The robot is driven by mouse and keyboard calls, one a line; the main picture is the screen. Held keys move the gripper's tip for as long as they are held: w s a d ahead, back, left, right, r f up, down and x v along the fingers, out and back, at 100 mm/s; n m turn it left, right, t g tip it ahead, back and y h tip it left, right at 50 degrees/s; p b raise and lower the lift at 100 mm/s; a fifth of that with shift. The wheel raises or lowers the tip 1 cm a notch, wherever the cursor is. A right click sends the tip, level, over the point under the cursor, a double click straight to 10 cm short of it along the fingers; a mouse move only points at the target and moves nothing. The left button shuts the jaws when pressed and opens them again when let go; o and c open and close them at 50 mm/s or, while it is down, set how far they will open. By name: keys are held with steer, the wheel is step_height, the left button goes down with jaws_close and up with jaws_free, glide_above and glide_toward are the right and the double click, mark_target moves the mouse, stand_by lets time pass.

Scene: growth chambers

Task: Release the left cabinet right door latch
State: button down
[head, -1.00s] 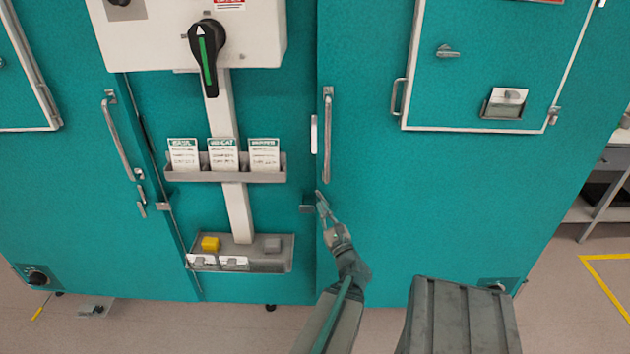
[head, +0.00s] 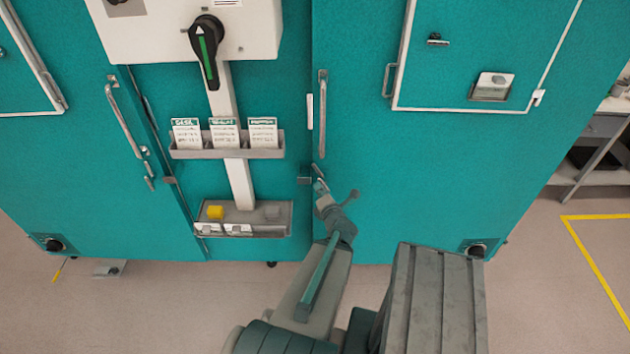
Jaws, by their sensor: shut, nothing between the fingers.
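The teal right door (head: 420,170) has a tall grey pull handle (head: 322,115) along its left edge. Below the handle, a small grey latch part (head: 304,181) sits at the seam beside that edge. My gripper (head: 319,178) is at the door's left edge, just right of this part and below the handle. Its fingers are shut with nothing held. The gripper covers part of the door there, so any latch lever under it is hidden. I cannot tell whether the fingertips touch the latch. The door looks closed.
Left of the seam stand a card rack (head: 228,154), a lower tray (head: 245,228) with a yellow block, and a control box with a black rotary handle (head: 205,50). The left door has its own handle (head: 122,120). Open floor (head: 540,270) lies at the right.

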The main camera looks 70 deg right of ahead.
mark_target(321, 176)
steer(key=b+x, duration=0.4)
steer(key=x, duration=0.6)
